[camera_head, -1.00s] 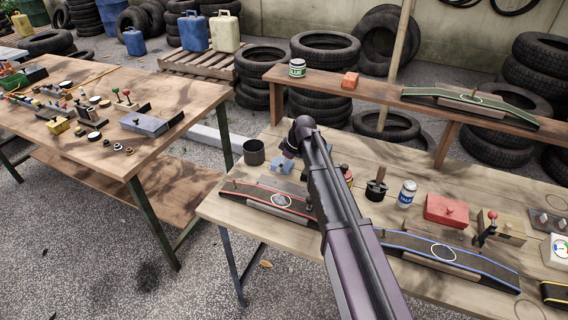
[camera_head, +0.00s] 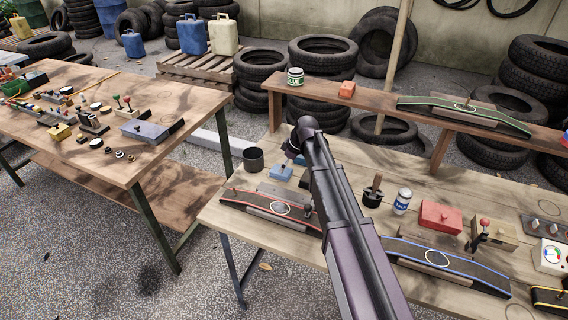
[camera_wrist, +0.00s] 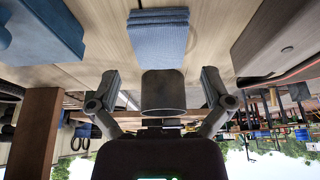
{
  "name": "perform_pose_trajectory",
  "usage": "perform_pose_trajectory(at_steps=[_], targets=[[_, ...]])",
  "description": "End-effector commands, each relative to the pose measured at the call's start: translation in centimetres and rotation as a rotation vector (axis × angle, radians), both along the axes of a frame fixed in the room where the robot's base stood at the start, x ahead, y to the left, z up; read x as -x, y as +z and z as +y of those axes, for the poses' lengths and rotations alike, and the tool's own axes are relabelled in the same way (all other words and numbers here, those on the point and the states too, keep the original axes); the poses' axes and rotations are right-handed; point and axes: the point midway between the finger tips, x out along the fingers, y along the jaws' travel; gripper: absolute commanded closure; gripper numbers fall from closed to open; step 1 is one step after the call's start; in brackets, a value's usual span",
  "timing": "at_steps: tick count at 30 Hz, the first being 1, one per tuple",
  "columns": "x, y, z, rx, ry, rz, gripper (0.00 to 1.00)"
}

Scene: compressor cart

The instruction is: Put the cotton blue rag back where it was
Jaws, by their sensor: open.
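The blue rag (camera_wrist: 158,40), a folded stack with a ribbed edge, lies flat on the workbench in the wrist view, which is upside down. My gripper (camera_wrist: 160,74) is open and empty, its two fingers apart on either side of the view's middle. The rag is centred between them sideways, and I see no finger touching it. A dark grey cup (camera_wrist: 163,92) stands just beyond the rag. In the head view, a blue patch (camera_head: 281,173) right of the cup (camera_head: 253,160) seems to be the rag. My arm partly hides my gripper (camera_head: 292,152) there.
A blue block (camera_wrist: 38,35) flanks the rag on the shelf side. A red-edged ramp board (camera_head: 268,206) lies on the other side. A raised shelf (camera_head: 375,102) runs along the back. A dark pot (camera_head: 372,196), a can (camera_head: 402,202) and a red box (camera_head: 440,216) stand right of my arm.

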Motion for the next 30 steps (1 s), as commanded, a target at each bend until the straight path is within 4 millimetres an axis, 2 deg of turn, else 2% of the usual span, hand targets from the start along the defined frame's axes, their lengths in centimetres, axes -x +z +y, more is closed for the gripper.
perform_pose_trajectory(at_steps=[1, 18, 30], targets=[[0.1, 0.9, -0.2, 0.000, 0.000, 0.000, 0.00], [0.8, 5.6, -2.1, 0.000, 0.000, 0.000, 0.00], [1.1, 7.7, -3.0, 0.000, -0.001, 0.000, 0.00]])
